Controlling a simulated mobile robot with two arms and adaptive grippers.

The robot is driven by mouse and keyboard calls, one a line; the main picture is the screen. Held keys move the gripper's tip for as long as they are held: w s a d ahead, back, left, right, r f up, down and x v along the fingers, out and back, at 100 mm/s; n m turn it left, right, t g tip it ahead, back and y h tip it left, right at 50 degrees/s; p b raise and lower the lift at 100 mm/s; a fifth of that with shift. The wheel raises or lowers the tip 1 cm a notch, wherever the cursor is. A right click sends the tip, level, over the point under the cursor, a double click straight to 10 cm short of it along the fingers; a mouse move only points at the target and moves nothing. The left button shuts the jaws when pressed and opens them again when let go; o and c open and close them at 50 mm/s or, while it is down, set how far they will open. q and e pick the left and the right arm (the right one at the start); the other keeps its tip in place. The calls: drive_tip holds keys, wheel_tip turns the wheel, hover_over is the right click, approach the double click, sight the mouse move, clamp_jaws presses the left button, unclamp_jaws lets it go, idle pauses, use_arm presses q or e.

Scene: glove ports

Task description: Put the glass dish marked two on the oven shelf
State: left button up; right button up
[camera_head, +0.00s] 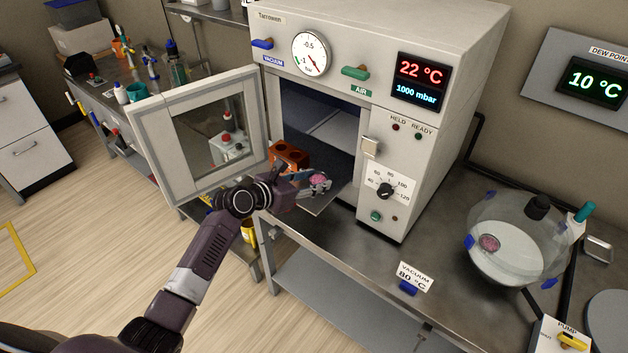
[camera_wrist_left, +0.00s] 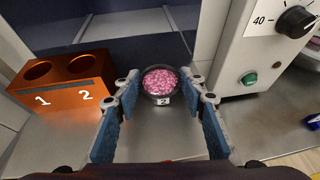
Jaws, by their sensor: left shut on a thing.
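The glass dish marked two (camera_wrist_left: 161,83) holds pink grains and has a small white tag with a 2. My left gripper (camera_wrist_left: 160,100) is shut on it, with one blue-padded finger on each side. In the head view the dish (camera_head: 320,182) is at the fingertips of my left gripper (camera_head: 312,180), in front of the oven opening. The oven (camera_head: 420,150) stands with its door (camera_head: 200,135) swung open to the left. The oven shelf (camera_head: 335,130) shows inside as a grey plate, partly shaded. My right gripper is not in view.
A copper-coloured block (camera_wrist_left: 65,85) with two empty round holes, marked 1 and 2, sits left of the dish; it also shows in the head view (camera_head: 290,155). A glass desiccator (camera_head: 515,240) with a pink dish inside stands at right. A "VACUUM 80 °C" card (camera_head: 415,275) stands in front.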

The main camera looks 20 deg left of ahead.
use_arm(q)
drive_tip(key=o, duration=1.1)
drive_tip(key=shift+f, duration=0.15)
drive_tip(key=shift+o, duration=0.2)
drive_tip(key=shift+r, duration=0.2)
drive_tip(key=v, duration=1.2)
drive_tip(key=shift+f, duration=0.1)
